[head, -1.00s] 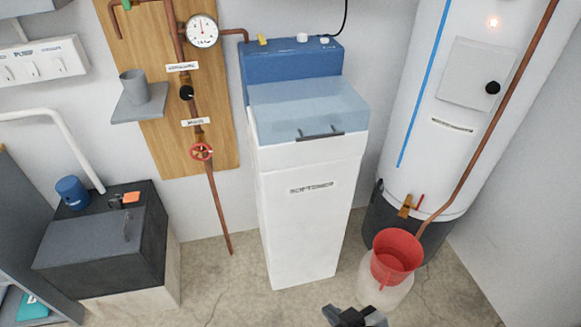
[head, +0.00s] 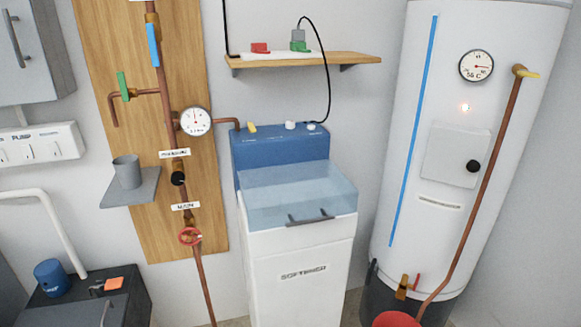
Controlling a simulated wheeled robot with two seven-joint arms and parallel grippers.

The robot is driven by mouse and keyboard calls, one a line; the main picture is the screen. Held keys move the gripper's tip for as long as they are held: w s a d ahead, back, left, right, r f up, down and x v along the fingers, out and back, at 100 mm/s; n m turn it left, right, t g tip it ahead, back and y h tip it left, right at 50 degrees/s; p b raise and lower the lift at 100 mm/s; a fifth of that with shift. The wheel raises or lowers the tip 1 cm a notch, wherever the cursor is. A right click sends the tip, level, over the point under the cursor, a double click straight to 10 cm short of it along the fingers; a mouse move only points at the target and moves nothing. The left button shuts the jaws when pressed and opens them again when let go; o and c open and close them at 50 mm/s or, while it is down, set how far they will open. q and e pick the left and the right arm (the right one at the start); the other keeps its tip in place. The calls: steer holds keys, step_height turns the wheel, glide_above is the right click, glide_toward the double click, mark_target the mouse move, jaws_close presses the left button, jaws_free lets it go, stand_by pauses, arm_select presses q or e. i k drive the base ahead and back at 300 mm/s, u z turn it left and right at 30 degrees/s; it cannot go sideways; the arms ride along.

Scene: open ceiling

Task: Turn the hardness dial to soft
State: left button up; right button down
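The white softener cabinet (head: 297,283) stands against the wall in the middle of the head view. Its blue control head (head: 262,147) sits at the top back, behind a translucent blue lid (head: 297,193) with a dark handle (head: 310,219). Two small white knobs, a left one (head: 290,125) and a right one (head: 311,127), stand on the control head's top. A yellow part (head: 252,127) is at its left end. The markings are too small to read, so I cannot tell which knob is the hardness dial or where it points. Neither gripper is in view.
A wooden shelf (head: 356,59) with a power strip juts out above the control head, and a black cable (head: 327,80) hangs from it. Copper pipes and a gauge (head: 195,121) are at left. A white tank (head: 405,150) stands at right.

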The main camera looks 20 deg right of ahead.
mark_target(289, 125)
steer(key=z, duration=1.6)
steer(key=i, duration=1.25)
steer(key=u, duration=2.9)
